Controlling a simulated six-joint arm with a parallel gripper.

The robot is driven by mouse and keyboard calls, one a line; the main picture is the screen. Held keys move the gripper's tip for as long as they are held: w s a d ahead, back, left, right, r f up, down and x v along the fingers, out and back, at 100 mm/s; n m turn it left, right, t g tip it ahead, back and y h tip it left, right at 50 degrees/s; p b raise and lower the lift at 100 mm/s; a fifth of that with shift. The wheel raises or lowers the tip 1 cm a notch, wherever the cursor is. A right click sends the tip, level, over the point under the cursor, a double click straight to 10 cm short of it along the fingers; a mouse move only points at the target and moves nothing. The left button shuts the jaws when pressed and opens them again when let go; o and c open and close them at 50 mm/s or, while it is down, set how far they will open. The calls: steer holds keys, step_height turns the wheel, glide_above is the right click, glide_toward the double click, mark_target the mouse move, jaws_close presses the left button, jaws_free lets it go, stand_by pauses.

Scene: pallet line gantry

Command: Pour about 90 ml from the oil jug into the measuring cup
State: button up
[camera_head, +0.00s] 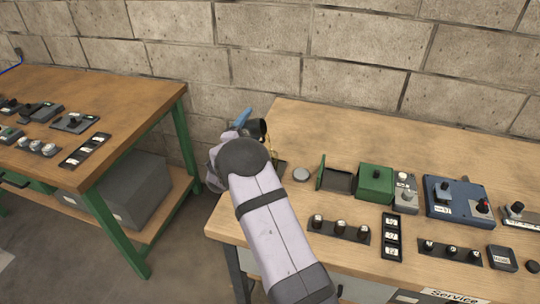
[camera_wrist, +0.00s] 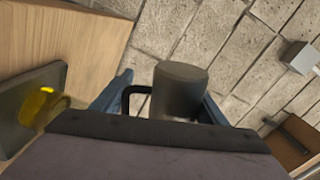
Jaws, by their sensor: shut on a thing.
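The oil jug (camera_wrist: 180,92) is a dark grey cylinder with a black handle, held between the blue fingers of my gripper (camera_wrist: 166,94) in the wrist view. In the head view, the dark jug (camera_head: 260,127) shows beside a blue finger (camera_head: 243,117), mostly behind my arm. The measuring cup (camera_wrist: 42,107) looks clear with yellow oil in it and stands on a dark pad (camera_wrist: 22,120). In the head view only a yellow sliver by the jug shows, and my arm hides the rest. I cannot tell the jug's exact tilt or whether oil is flowing.
The right wooden bench (camera_head: 440,130) holds a round grey knob (camera_head: 301,174), an open green box (camera_head: 337,178), a green box (camera_head: 375,182), a blue control box (camera_head: 458,202) and switch panels (camera_head: 338,229). A block wall stands behind. Another bench (camera_head: 110,90) is at left, across a gap.

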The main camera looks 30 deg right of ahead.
steer(key=shift+f+b, duration=0.25)
steer(key=shift+b, duration=0.3)
steer(key=shift+a+f+m, duration=0.1)
steer(key=shift+m, duration=0.2)
steer(key=n, duration=0.1)
steer(key=n+p, duration=0.1)
steer(key=n, duration=0.3)
steer(key=shift+s+d+r, duration=0.3)
steer(key=shift+d+r, duration=0.05)
steer(key=shift+r+p, duration=0.1)
steer(key=shift+p, duration=0.25)
steer(key=shift+s+d+f+n, duration=0.15)
steer(key=shift+f+n, duration=0.15)
steer(key=shift+n, duration=0.3)
steer(key=shift+s+d+f+n, duration=0.1)
steer(key=shift+f+n, duration=0.15)
steer(key=shift+n, duration=0.35)
